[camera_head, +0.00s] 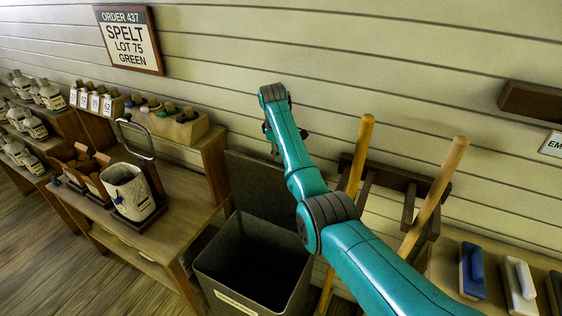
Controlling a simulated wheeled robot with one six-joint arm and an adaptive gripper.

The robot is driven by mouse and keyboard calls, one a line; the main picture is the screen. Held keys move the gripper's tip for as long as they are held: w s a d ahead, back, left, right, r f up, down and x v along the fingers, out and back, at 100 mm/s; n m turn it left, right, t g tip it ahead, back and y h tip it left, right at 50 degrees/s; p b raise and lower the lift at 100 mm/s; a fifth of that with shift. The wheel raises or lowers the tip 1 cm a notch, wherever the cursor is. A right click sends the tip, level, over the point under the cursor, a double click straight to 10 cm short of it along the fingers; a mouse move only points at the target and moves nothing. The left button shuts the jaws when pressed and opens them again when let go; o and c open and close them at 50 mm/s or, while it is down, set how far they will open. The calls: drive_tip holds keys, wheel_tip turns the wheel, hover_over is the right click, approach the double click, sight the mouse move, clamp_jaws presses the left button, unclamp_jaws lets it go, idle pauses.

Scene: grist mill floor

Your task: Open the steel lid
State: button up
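The steel lid (263,183) is a flat dark grey panel. It stands raised, nearly upright, at the back edge of a grey bin (240,280). The bin's mouth is uncovered and its inside is dark. My teal arm reaches up from the lower right, past the right side of the lid. My gripper (270,135) is a small dark shape below the arm's end, above the lid's upper edge and mostly hidden by the arm. I cannot tell whether its fingers are apart, and no contact with the lid is visible.
A wooden bench (185,200) left of the bin holds a cloth sack (128,190) in a metal-handled stand. Two wooden poles (435,197) lean in a rack at right. Brushes or blocks (472,270) lie on a shelf at lower right. A wall sign (128,40) hangs upper left.

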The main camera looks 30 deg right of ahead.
drive_tip(key=shift+s+a+r, duration=0.15)
drive_tip(key=shift+r, duration=0.95)
drive_tip(key=shift+s+a+r, duration=0.1)
drive_tip(key=shift+a+r, duration=0.05)
drive_tip(key=shift+r, duration=0.9)
